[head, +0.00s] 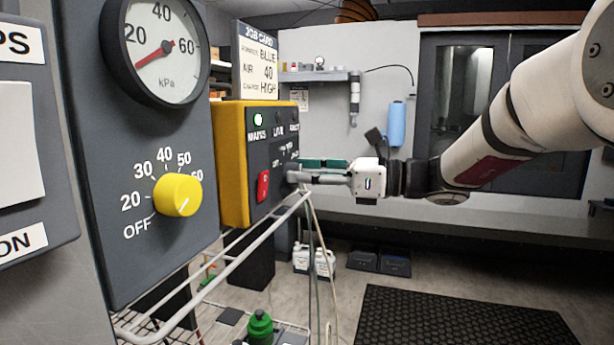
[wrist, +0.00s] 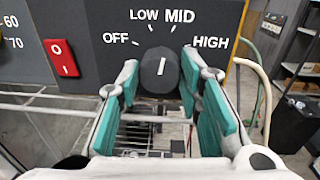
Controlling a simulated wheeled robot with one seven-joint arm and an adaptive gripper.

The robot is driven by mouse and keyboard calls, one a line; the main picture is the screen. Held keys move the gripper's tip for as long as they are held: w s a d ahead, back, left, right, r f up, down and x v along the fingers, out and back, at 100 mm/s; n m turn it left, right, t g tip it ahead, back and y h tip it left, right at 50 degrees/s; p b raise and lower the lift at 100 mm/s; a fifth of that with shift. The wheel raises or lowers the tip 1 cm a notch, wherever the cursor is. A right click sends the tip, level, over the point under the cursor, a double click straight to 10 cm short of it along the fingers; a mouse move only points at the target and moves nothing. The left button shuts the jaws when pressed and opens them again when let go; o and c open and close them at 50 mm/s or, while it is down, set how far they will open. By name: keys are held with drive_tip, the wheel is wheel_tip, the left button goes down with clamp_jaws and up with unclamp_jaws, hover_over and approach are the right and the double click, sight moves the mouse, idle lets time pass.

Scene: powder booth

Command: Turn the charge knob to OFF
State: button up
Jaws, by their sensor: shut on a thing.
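The charge knob (wrist: 159,72) is a dark round knob on a dark panel marked OFF, LOW, MID and HIGH. Its white pointer line stands nearly upright, leaning slightly right, between the LOW and MID labels. My gripper (wrist: 160,85) has its teal-padded fingers on both sides of the knob and is shut on it. In the head view, my gripper (head: 300,172) reaches from the right to the face of the yellow-sided control box (head: 233,165). There the fingers hide the knob.
A red rocker switch (wrist: 61,58) sits left of the knob; it also shows in the head view (head: 263,186). A yellow knob (head: 178,195) and kPa gauge (head: 160,48) are on the nearer panel. A white wire rack (head: 235,268) runs below.

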drive_tip(key=n+b, duration=0.6)
drive_tip(key=n, duration=0.1)
drive_tip(key=n+b, duration=0.6)
drive_tip(key=n, duration=0.1)
drive_tip(key=shift+s+a+n+t+h+b, duration=0.1)
drive_tip(key=shift+s+n+t+h+b, duration=0.05)
drive_tip(key=shift+n+t+h+b, duration=0.2)
drive_tip(key=shift+n, duration=0.25)
drive_tip(key=o, duration=1.2)
drive_tip(key=shift+c, duration=0.2)
drive_tip(key=v, duration=1.2)
